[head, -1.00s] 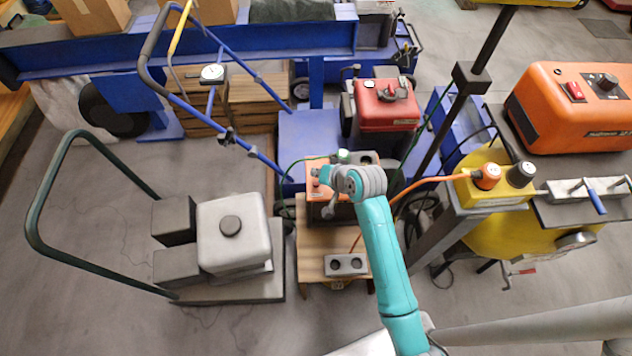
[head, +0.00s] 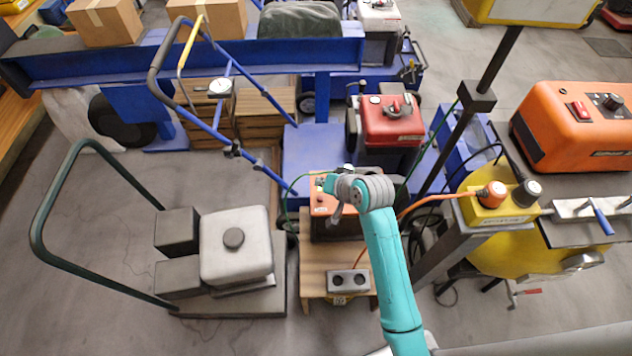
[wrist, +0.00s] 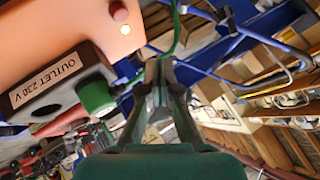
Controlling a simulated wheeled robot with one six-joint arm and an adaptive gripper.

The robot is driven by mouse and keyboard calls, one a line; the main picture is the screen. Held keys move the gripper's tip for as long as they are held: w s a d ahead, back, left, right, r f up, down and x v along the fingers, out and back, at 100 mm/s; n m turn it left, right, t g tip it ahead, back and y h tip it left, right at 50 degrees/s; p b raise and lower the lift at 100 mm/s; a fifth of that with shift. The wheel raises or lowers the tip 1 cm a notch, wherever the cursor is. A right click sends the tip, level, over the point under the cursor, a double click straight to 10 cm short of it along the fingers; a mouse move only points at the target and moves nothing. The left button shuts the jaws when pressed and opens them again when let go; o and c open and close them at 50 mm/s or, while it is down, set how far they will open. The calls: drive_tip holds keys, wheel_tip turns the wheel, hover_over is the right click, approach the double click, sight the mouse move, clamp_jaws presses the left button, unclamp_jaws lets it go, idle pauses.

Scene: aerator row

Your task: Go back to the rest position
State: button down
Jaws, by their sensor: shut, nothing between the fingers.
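My teal arm reaches up the middle of the head view, with its grey wrist joint (head: 362,190) over the wooden stand. My gripper (wrist: 160,68) shows in the wrist view with its two dark fingers together and nothing between them. In the head view the fingers are hard to make out behind the wrist. An orange box (wrist: 75,30) with an "OUTLET 230 V" label and a green round part (wrist: 96,95) is close on the left of the fingers. The same orange box (head: 322,202) is partly hidden by my wrist in the head view.
A grey two-hole block (head: 348,281) sits on the wooden stand (head: 318,262). A grey tank (head: 236,255) on a green-handled cart stands left. A red machine (head: 390,125) is behind. A dark post (head: 455,140) and yellow drum (head: 510,252) stand right. Cables run near my wrist.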

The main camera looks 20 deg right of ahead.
drive_tip(key=shift+f, duration=0.1)
drive_tip(key=s+f+n+t+h, duration=0.1)
drive_tip(key=s+f+t+h, duration=0.2)
drive_tip(key=s, duration=2)
drive_tip(key=s+r+n+t, duration=0.1)
drive_tip(key=s+r+n, duration=0.1)
drive_tip(key=s+r, duration=0.5)
drive_tip(key=s+r+n+t, duration=0.2)
drive_tip(key=s+r, duration=0.4)
drive_tip(key=s, duration=0.6)
drive_tip(key=shift+s+a+r, duration=0.15)
drive_tip(key=shift+s+r, duration=0.2)
drive_tip(key=shift+r, duration=0.05)
